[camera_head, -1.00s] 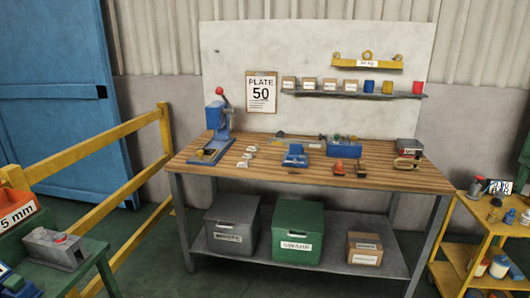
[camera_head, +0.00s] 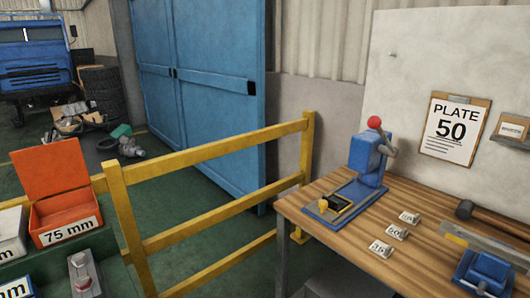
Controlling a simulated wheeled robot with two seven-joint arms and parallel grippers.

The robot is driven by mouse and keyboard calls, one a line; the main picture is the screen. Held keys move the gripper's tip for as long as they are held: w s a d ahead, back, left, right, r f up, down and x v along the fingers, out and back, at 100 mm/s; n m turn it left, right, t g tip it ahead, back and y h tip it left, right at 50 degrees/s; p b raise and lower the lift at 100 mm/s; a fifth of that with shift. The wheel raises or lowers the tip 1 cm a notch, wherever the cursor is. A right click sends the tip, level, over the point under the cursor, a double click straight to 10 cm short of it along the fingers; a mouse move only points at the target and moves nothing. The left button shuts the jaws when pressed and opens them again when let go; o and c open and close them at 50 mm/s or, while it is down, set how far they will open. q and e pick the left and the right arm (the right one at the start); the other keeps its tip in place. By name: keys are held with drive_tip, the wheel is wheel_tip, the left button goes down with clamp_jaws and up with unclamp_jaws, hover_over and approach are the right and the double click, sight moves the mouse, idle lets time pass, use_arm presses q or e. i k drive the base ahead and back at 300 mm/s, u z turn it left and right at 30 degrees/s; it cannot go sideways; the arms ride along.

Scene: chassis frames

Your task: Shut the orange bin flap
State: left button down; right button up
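The orange bin (camera_head: 68,209) stands at the left on a green surface, with a white label reading 75 mm on its front. Its orange flap (camera_head: 50,167) is raised, standing up and leaning slightly back at the bin's rear edge. The inside of the bin is partly visible over the front wall. Neither of my grippers is in view.
A yellow railing (camera_head: 200,187) runs just right of and behind the bin. A grey device (camera_head: 84,274) sits in front of the bin, and labelled bins are cut off at the left edge. A wooden workbench (camera_head: 410,262) with a blue press (camera_head: 368,160) stands at the right.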

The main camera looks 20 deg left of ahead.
sight(46, 170)
drive_tip(key=u, duration=1.05)
drive_tip(key=i, duration=0.95)
drive_tip(key=u, duration=0.85)
